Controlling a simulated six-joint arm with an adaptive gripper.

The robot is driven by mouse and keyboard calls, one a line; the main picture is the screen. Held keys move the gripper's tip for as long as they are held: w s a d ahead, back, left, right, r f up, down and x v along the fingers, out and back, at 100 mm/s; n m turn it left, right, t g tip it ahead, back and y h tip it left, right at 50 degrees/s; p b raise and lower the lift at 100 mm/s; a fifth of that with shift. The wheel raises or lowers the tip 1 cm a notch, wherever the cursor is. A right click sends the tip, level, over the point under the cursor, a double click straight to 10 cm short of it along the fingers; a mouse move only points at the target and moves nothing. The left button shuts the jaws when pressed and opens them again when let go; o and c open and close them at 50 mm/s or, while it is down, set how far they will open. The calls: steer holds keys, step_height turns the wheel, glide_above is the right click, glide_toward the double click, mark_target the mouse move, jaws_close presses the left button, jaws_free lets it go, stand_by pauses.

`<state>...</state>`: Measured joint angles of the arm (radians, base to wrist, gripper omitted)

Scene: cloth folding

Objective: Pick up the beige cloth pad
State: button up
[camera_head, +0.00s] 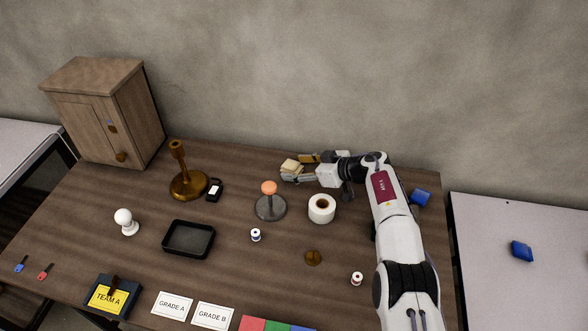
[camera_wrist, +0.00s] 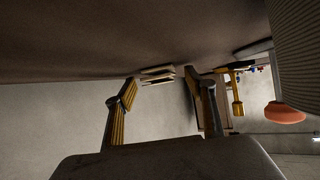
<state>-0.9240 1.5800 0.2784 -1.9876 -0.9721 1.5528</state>
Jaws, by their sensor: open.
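The beige cloth pad (camera_head: 292,166) lies near the back edge of the brown table and looks like a small folded stack. It also shows in the wrist view (camera_wrist: 157,72) as thin pale layers, upside down against the table surface. My gripper (camera_head: 297,170) reaches in from the right, low over the table, with its fingers spread. In the wrist view my gripper (camera_wrist: 161,88) is open and empty, with the pad ahead of and between its fingertips. Whether either finger touches the pad cannot be told.
A grey stand with an orange knob (camera_head: 270,201) and a white roll (camera_head: 322,208) stand in front of my gripper. A brass stand (camera_head: 187,178) and a wooden cabinet (camera_head: 106,112) are further left. A black tray (camera_head: 188,239) lies mid-table. A blue item (camera_head: 421,197) lies right of my arm.

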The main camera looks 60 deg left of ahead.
mark_target(298, 168)
steer(key=c, duration=0.9)
steer(key=shift+r, duration=0.2)
steer(key=shift+r, duration=4.8)
